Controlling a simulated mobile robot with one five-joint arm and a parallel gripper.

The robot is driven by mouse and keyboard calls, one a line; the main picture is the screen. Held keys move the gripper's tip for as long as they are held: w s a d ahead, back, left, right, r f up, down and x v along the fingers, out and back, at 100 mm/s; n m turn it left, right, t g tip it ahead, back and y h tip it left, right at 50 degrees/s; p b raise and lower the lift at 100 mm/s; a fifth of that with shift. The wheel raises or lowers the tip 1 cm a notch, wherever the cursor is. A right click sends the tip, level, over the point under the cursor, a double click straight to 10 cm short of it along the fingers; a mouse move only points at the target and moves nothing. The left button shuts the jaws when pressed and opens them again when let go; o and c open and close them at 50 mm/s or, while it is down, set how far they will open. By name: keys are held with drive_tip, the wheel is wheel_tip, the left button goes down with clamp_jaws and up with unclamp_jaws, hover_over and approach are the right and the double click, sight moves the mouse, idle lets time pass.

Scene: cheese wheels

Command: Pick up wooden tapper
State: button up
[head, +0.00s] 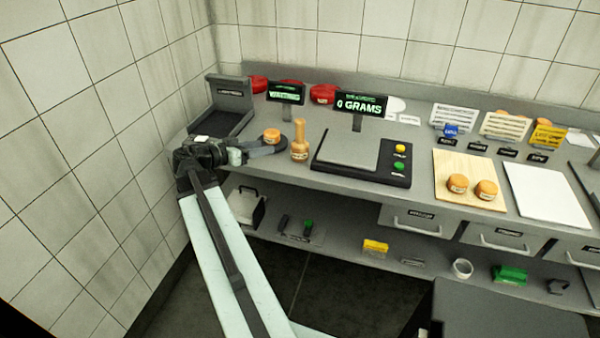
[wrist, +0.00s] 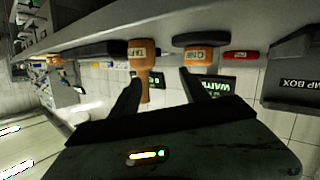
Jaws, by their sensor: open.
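The wooden tapper (head: 299,143) stands upright on the counter, left of the scale, with a wide labelled base and a slim handle. In the wrist view the tapper (wrist: 141,54) appears upside down, its handle just inside the left finger. My gripper (head: 240,155) is open and empty, at counter height left of the tapper. In the wrist view the fingers of my gripper (wrist: 165,92) are spread apart, and the tapper lies ahead of them, not between closed fingers.
A small cheese wheel (head: 271,136) on a dark round stand sits close by my gripper, left of the tapper. The black scale (head: 362,157) reads 0 grams on the right. A stamp box (head: 229,107) stands behind left. Two cheeses lie on a wooden board (head: 468,196).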

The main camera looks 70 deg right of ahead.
sight(300, 139)
drive_tip(key=s+d+r+m+g+h, duration=0.1)
drive_tip(key=s+d+r+m+g, duration=0.2)
drive_tip(key=s+d, duration=0.8)
drive_tip(key=shift+s+d+m+h+b, duration=0.3)
drive_tip(key=shift+s+d+m+b, duration=0.1)
drive_tip(key=shift+s, duration=0.1)
drive_tip(key=shift+a+r, duration=0.1)
clamp_jaws()
idle(0.8)
